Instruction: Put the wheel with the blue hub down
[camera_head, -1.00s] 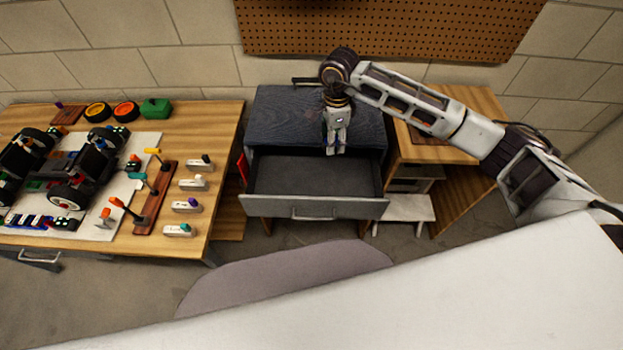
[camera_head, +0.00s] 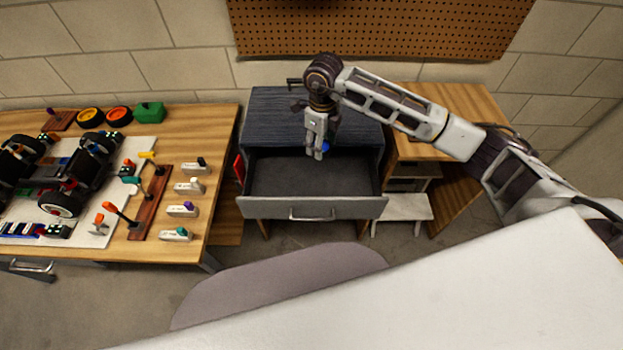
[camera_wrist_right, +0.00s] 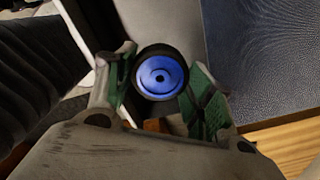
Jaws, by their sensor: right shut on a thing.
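The wheel with the blue hub (camera_wrist_right: 160,76) has a black tire and a bright blue hub facing the wrist camera. My right gripper (camera_wrist_right: 158,92) is shut on it, with a green-padded finger on each side of the tire. In the head view the right gripper (camera_head: 317,150) points down above the back part of the open drawer (camera_head: 265,178). A small blue patch of the wheel (camera_head: 326,147) shows at its fingertips; the rest is hidden there. The wheel appears held above the drawer floor. My left gripper is not in view.
The drawer's interior looks empty. The dark blue cabinet top (camera_head: 275,115) is behind it. The left workbench (camera_head: 215,150) carries a racecar (camera_head: 75,175), tools, an orange-hub wheel (camera_head: 119,113) and a yellow-hub wheel (camera_head: 90,115). A wooden desk (camera_head: 465,100) stands right.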

